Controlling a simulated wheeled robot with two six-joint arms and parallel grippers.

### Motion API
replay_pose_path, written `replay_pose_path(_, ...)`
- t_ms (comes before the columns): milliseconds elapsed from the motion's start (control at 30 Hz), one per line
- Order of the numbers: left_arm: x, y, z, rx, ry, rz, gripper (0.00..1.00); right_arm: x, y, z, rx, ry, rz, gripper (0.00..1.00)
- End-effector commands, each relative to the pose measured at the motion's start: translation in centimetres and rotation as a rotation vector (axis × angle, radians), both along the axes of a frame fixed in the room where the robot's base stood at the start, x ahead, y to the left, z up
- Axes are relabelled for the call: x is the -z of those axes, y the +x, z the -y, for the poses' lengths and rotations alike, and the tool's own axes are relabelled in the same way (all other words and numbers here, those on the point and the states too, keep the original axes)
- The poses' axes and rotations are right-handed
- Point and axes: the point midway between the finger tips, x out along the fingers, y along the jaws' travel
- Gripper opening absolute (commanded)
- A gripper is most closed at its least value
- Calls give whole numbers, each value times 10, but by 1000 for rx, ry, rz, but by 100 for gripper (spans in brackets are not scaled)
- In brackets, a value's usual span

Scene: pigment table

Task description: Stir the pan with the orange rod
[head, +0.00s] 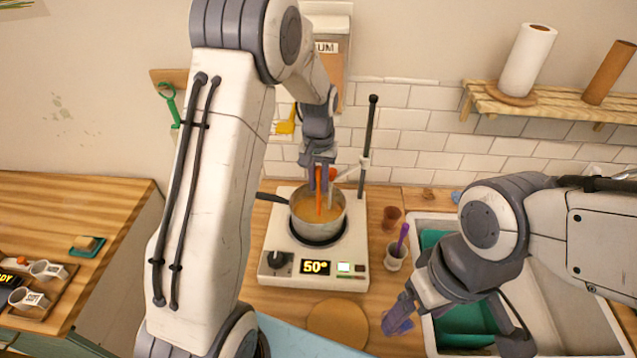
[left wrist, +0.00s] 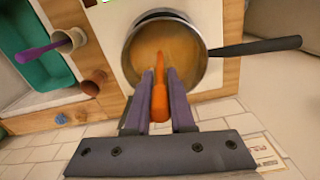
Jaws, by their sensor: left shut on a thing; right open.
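The pan (head: 332,226) stands on a white hot plate (head: 280,243) whose display reads 50°. It holds an orange-brown liquid, and its dark handle points left in the head view. My left gripper (head: 319,182) is above the pan, shut on the orange rod (head: 319,203). The rod points down into the pan. In the left wrist view the rod (left wrist: 159,85) sits between the fingers of the gripper (left wrist: 160,88), its far end over or in the liquid inside the pan (left wrist: 133,72). My right gripper (head: 398,318) is open and empty, right of the hot plate.
A purple rod (head: 403,236) stands in a white cup (head: 394,259) right of the hot plate. A brown cup (head: 391,216) is behind it. A black upright post (head: 369,140) rises behind the pan. A round wooden board (head: 338,322) lies in front. A sink with a teal basin (head: 465,322) is at right.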

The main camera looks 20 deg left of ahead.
Motion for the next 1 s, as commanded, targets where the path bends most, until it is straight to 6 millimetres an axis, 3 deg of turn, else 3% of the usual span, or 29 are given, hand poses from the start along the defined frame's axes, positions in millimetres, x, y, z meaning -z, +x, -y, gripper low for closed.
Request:
replay_pose_path(600,-52,0,0,0,0,0,0,-42,0,0,2,0,0,85)
replay_pose_path(1000,-52,0,0,0,0,0,0,-41,0,0,3,0,0,85)
